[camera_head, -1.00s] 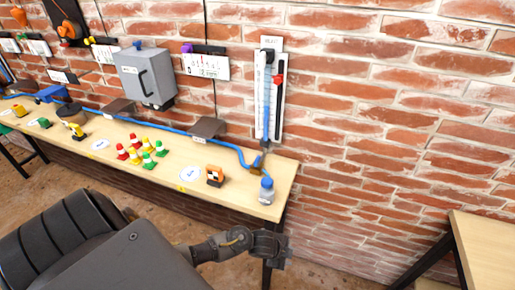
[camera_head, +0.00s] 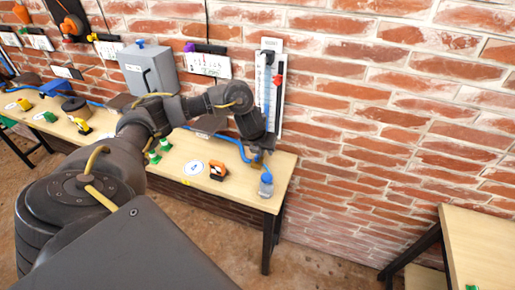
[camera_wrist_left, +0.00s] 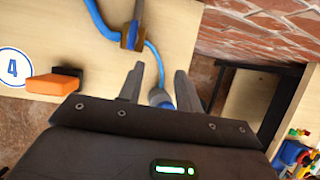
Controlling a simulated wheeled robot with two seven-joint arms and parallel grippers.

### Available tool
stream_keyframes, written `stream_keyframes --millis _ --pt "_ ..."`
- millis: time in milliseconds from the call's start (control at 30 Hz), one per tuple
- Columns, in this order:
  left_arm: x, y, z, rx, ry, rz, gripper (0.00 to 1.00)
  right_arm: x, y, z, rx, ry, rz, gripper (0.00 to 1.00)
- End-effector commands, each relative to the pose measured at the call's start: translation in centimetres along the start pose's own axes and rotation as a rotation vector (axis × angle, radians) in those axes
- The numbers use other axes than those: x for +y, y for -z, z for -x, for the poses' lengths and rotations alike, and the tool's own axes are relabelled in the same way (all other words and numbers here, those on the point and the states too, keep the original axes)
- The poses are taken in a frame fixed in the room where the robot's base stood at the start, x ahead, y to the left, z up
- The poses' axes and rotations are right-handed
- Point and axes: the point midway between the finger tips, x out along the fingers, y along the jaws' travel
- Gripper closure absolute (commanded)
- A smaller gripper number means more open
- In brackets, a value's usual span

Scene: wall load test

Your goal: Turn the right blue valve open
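The hose runs to a brown fitting (camera_wrist_left: 131,36) under the wall gauge (camera_head: 278,100). My left gripper (camera_head: 262,146) is in front of the gauge's lower end, above the bottle. In the left wrist view my left gripper (camera_wrist_left: 160,80) has its fingers apart and nothing held. My right gripper is not in view.
A grey box (camera_head: 150,69) with a blue knob (camera_head: 140,42) hangs on the brick wall. Another table (camera_head: 480,240) is at right.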

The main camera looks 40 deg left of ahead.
Motion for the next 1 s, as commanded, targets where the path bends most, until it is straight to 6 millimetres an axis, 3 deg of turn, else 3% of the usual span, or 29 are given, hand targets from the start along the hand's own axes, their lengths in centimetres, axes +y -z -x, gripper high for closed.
stream_keyframes --millis 33,133,367,567,800,1000 --pt "1.5 -1.0 0.7 0.005 -0.030 -0.012 0.65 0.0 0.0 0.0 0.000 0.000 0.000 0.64" --pt "3.5 -1.6 1.5 0.024 -0.068 -0.033 0.65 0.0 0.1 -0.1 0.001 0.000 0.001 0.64" --pt "4.2 -1.8 1.5 0.034 -0.082 -0.040 0.65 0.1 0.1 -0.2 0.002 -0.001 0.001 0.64" --pt "4.3 -1.4 -1.2 0.037 -0.081 -0.036 0.65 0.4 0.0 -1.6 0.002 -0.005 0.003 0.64" --pt "4.6 -1.3 -5.9 0.035 -0.079 -0.034 0.65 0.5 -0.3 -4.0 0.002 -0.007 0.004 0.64" --pt "4.8 -1.4 -8.2 0.034 -0.079 -0.036 0.65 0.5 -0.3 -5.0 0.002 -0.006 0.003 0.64"
